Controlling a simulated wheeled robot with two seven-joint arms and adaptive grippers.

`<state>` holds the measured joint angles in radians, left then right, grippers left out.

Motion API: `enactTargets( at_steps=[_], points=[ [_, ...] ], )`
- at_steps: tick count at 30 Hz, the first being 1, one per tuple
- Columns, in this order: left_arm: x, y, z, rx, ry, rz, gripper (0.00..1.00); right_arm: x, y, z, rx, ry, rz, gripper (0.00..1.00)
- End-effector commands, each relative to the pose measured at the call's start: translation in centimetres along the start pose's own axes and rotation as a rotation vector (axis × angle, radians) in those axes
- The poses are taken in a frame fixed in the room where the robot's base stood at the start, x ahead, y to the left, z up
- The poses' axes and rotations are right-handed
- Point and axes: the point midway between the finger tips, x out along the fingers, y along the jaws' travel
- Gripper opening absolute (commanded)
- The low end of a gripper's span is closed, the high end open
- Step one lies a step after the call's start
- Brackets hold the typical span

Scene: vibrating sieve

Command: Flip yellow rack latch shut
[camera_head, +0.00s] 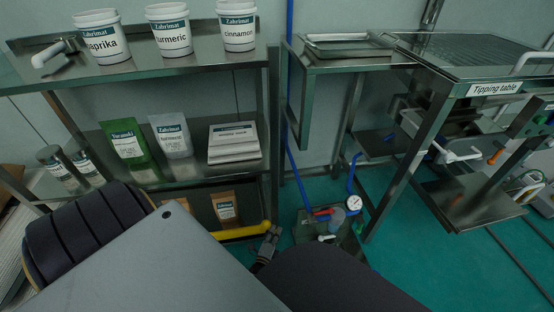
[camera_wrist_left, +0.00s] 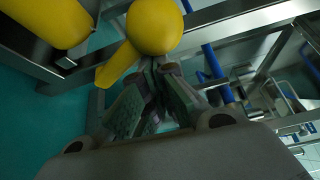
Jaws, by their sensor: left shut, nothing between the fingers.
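The yellow rack latch (camera_head: 240,232) shows low on the shelf rack in the head view, as a bar running right toward the rack's post. My left gripper (camera_head: 271,236) is just right of and below its right end. In the left wrist view, a rounded yellow part (camera_wrist_left: 155,27) sits directly beyond the fingertips of my left gripper (camera_wrist_left: 157,66), with another yellow piece at upper left. The fingers are shut with nothing between them. I cannot tell whether they touch the yellow part. My own body hides part of the lower rack. My right gripper is not in view.
The rack's top shelf (camera_head: 140,64) holds labelled white tubs; lower shelves hold bags and boxes. A floor unit with a pressure gauge (camera_head: 354,203) and blue hoses stands to the right of the gripper. The tipping table (camera_head: 470,62) is farther right.

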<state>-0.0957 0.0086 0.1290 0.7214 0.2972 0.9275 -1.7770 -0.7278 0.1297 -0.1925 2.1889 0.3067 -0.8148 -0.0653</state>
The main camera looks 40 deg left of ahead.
Motion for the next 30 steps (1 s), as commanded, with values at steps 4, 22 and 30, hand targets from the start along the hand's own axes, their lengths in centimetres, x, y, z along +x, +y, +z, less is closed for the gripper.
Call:
enactTargets(
  at_steps=[4, 22, 30],
  points=[
    [-0.6, 0.4, 1.0, 0.001, -0.001, 0.002, 0.0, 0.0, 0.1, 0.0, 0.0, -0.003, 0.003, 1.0],
    [-2.2, 2.5, 3.7, 0.001, 0.0, 0.001, 0.0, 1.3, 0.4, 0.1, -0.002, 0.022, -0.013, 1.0],
    [-2.4, 3.0, 4.0, -0.009, 0.001, -0.005, 0.0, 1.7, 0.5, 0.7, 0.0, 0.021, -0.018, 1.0]
  ],
)
